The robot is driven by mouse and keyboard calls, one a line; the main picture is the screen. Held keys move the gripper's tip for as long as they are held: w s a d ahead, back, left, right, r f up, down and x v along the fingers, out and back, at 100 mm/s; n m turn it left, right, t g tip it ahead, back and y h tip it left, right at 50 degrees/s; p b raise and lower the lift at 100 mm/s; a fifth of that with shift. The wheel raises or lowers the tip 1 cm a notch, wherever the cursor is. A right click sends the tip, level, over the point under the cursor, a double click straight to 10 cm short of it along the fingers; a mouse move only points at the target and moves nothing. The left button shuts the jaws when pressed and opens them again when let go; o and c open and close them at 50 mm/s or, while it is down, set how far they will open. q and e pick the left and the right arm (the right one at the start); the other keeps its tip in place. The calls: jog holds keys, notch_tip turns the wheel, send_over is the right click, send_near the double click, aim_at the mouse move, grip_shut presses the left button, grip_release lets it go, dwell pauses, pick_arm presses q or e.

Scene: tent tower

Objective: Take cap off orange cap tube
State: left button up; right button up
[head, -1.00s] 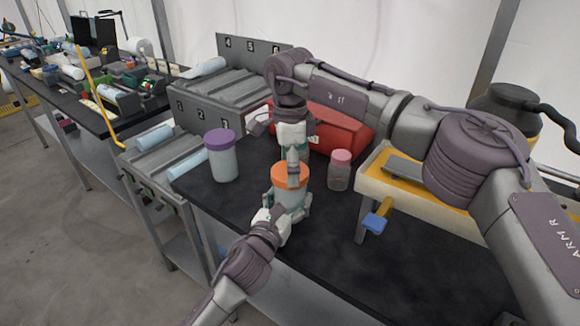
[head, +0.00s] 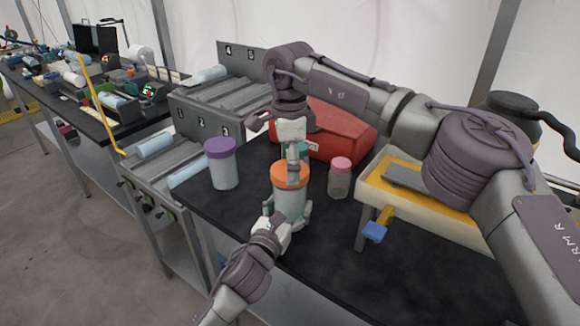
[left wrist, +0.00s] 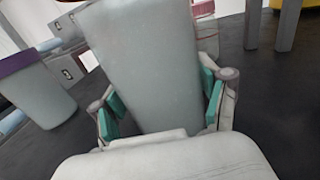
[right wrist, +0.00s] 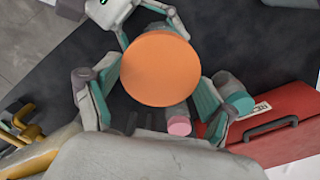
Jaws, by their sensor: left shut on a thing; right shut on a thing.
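The tube with the orange cap (head: 290,172) stands upright near the table's left front edge. Its pale body (head: 289,203) shows below the cap. My left gripper (left wrist: 163,105) is shut on the body from the front, a finger on each side. My right gripper (right wrist: 157,100) comes down from above and is shut on the cap, which shows as a round orange disc between its fingers. The cap sits right above the body; I cannot tell whether it is loose. The cap is outside the left wrist view, and it hides the tube in the right wrist view.
A purple-capped tube (head: 222,165) stands to the left, and a small pink-capped jar (head: 340,178) to the right. A red case (head: 338,135) lies behind. The dark tabletop in front is clear.

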notch_tip(320, 180, up, 3)
jog(key=shift+r, duration=0.2)
pick_arm(q)
jog(key=o, duration=1.7)
jog(key=shift+s, duration=0.1)
